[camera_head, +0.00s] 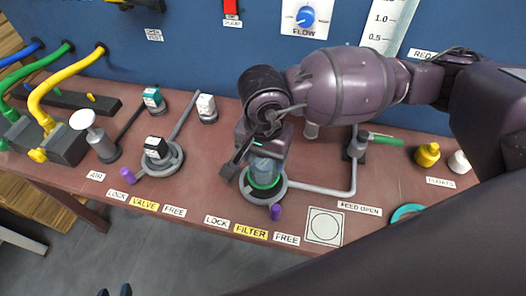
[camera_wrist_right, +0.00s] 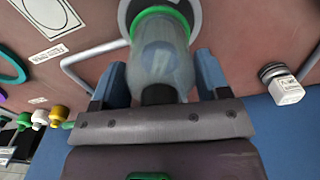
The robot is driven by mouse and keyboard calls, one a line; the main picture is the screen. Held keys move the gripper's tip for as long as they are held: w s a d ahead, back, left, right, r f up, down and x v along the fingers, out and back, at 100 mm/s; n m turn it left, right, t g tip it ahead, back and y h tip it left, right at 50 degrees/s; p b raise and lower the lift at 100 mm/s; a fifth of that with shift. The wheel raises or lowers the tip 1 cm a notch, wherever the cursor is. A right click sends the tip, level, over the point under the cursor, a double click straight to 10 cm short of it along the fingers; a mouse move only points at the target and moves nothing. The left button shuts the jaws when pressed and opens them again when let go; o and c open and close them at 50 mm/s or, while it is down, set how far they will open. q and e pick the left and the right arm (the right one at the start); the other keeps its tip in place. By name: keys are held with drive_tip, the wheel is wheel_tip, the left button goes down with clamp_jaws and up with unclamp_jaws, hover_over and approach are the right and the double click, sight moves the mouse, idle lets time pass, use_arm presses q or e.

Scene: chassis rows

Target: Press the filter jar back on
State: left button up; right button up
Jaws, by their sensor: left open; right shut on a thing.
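The clear filter jar (camera_head: 265,180) has a green ring around its lower end and stands over the grey round filter base (camera_head: 281,189). My right gripper (camera_head: 258,160) is shut on the jar from above. In the right wrist view, the jar (camera_wrist_right: 160,52) lies between the blue fingers of my right gripper (camera_wrist_right: 160,85), with its green ring close to the grey base (camera_wrist_right: 195,12). I cannot tell whether ring and base touch. A purple knob (camera_head: 276,212) sits at the base's front edge, nearer the FREE label. My left gripper (camera_head: 114,291) is open and empty at the bottom edge.
The valve fitting (camera_head: 157,150) with its own purple knob (camera_head: 127,175) stands to the left. A grey pipe (camera_head: 325,191) runs right from the filter base. A teal ring (camera_head: 407,213) and a white square plate (camera_head: 324,226) lie on the bench's right front.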

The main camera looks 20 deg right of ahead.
drive_tip(key=shift+f, duration=0.55)
drive_tip(key=o, duration=1.1)
drive_tip(key=shift+c, duration=0.2)
wheel_tip(320, 180, up, 11)
drive_tip(key=shift+f+p, duration=0.1)
drive_tip(key=shift+p, duration=0.3)
